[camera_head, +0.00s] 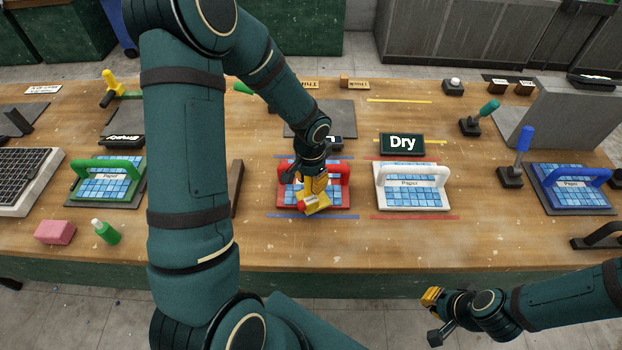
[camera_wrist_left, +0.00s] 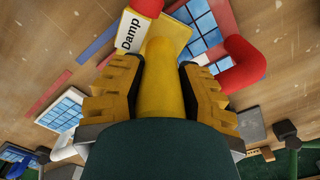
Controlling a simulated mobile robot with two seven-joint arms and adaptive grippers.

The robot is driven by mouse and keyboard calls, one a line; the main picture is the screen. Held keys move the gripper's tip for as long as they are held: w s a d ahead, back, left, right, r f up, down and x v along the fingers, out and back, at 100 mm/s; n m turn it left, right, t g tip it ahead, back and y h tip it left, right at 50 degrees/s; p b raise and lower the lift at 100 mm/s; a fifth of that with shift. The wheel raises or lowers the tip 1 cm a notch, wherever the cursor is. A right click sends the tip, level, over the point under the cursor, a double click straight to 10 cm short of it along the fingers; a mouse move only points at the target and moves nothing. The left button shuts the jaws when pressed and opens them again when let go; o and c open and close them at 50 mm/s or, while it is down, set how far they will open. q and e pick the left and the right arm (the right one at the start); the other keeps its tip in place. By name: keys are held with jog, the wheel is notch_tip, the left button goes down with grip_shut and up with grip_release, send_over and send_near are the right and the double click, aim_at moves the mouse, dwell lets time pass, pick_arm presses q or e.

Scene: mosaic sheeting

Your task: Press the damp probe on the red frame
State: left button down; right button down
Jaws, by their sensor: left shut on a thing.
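The red frame (camera_head: 343,199) lies on the bench with blue mosaic tiles and a red handle; parts of it show in the left wrist view (camera_wrist_left: 240,66). My left gripper (camera_head: 314,184) is shut on the yellow damp probe (camera_head: 311,204), over the middle of the red frame. In the left wrist view the probe's yellow handle (camera_wrist_left: 157,80) sits between the fingers, and its wide head, labelled "Damp", overlaps the tiles. I cannot tell whether the head touches them. A dark display (camera_head: 402,144) reads "Dry". My right gripper (camera_head: 433,316) is open and empty in front of the bench.
A white frame (camera_head: 443,198) lies just right of the red one. A green frame (camera_head: 104,188) lies left and a blue frame (camera_head: 575,204) far right. A pink block (camera_head: 55,232) and a green bottle (camera_head: 106,232) stand at the front left. The front middle is clear.

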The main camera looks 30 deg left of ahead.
pick_arm(q)
jog(key=shift+r+p, duration=0.85)
jog(key=shift+r, duration=0.5)
jog(key=shift+w+r+p, duration=0.1)
jog(key=shift+r+p, duration=0.25)
jog(key=shift+r, duration=1.8)
